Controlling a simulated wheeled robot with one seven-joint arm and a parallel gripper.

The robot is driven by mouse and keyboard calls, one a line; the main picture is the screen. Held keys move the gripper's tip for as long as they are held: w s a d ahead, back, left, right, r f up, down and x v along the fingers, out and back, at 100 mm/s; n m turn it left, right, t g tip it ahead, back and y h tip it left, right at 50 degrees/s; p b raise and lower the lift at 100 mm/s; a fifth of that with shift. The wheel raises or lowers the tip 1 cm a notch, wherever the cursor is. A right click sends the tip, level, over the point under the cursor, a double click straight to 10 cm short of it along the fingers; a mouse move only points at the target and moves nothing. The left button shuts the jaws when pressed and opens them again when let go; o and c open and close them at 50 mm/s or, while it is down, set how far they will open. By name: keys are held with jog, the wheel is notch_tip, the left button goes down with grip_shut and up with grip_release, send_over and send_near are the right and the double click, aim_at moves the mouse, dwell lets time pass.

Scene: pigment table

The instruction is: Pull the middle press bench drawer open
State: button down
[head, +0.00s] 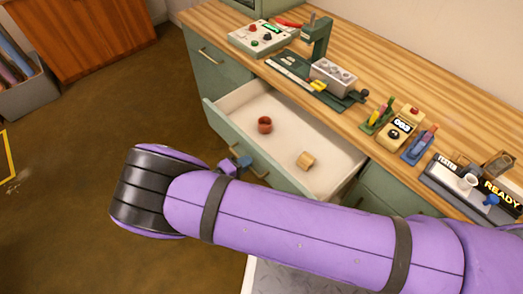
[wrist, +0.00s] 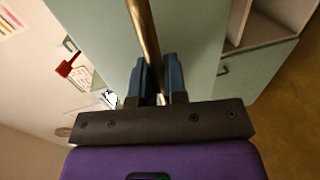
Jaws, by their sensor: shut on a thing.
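The middle drawer (head: 330,139) of the press bench stands pulled out in the head view, its pale inside showing. Its green front (head: 222,127) faces my arm and also fills the middle of the wrist view (wrist: 195,40). The drawer's brass bar handle (wrist: 143,30) runs between the blue fingers of my gripper (wrist: 158,75). My gripper is shut on this handle. In the head view my gripper (head: 240,164) is at the drawer front, partly hidden by my purple arm. A reddish-brown cup (head: 264,125) and a small wooden cylinder (head: 306,160) are inside the drawer.
The wooden bench top (head: 400,80) carries a small green press (head: 316,38), a button panel (head: 260,37), a yellow meter (head: 398,131) and a READY tester (head: 460,195). A wooden cabinet (head: 85,35) and grey bin (head: 28,92) stand left. The floor left of the drawer is clear.

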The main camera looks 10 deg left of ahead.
jog(key=f+v, duration=0.1)
jog(key=v, duration=0.5)
jog(key=shift+s+a, duration=0.35)
jog(key=shift+s, duration=0.05)
jog(key=shift+f, duration=0.15)
jog(key=c, duration=1.2)
grip_release()
jog(key=v, duration=1)
jog(key=shift+s+a, duration=0.2)
jog(key=shift+s, duration=0.1)
